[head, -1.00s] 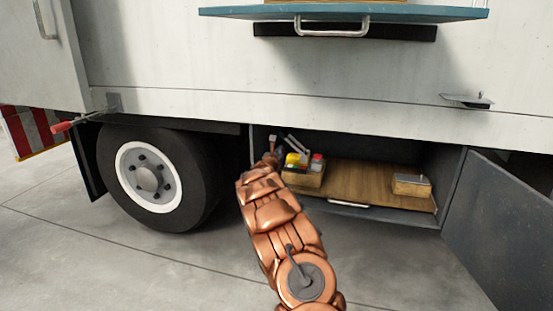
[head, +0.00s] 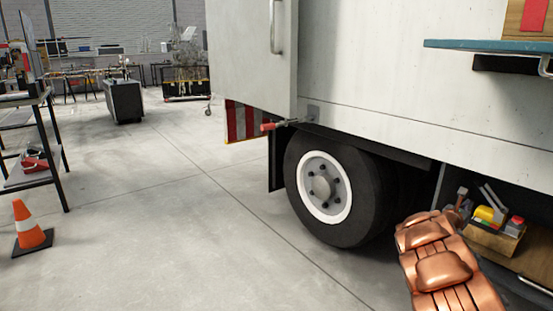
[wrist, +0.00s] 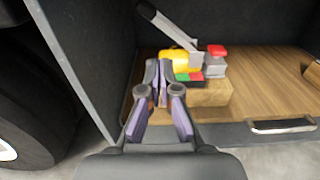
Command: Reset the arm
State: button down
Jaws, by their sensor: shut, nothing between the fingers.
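My gripper (wrist: 159,80) shows in the wrist view, shut with nothing between its fingers. It is at the open truck side compartment, in front of a wooden box (wrist: 212,97) with yellow, red, green and grey items on it. In the head view my copper-coloured arm reaches up from the lower right toward the compartment. The gripper itself cannot be made out clearly there. The wooden box (head: 490,240) shows at the right edge of the head view, just beyond the arm.
The truck's rear wheel (head: 322,190) stands left of the compartment. The compartment's left wall (wrist: 85,60) is close to my gripper. A teal shelf (head: 500,45) juts out above. An orange cone (head: 29,228) and a workbench (head: 40,140) stand at the left. The floor between is clear.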

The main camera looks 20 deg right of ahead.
jog(key=s+a+r+m+g+p, duration=0.3)
jog(key=s+r+m+p, duration=0.15)
jog(key=r, duration=0.55)
jog(key=s+a+r+m+g+h+p, duration=0.15)
jog(key=s+a+r+m+p, duration=0.3)
jog(key=r, duration=0.45)
jog(key=s+a+r+m+g+y+p, duration=0.1)
jog(key=s+a+r+m+g+p, duration=0.3)
jog(key=r, duration=0.6)
jog(key=s+a+r+m+g+y+p, duration=0.1)
jog(key=s+a+r+m+y+p, duration=0.2)
jog(key=s+a+r+m+p, duration=0.45)
jog(key=s+a+y+p, duration=0.4)
jog(key=s+a+p, duration=0.1)
jog(key=a, duration=1)
jog(key=s+a+m+t+y+p, duration=0.1)
jog(key=s+a+y+p, duration=0.4)
jog(key=a, duration=1)
jog(key=s+a+y+p, duration=0.5)
jog(key=a+p, duration=0.5)
jog(key=a, duration=0.5)
jog(key=shift+s+r+m, duration=0.25)
jog(key=shift+s+m, duration=0.1)
jog(key=shift+s, duration=0.85)
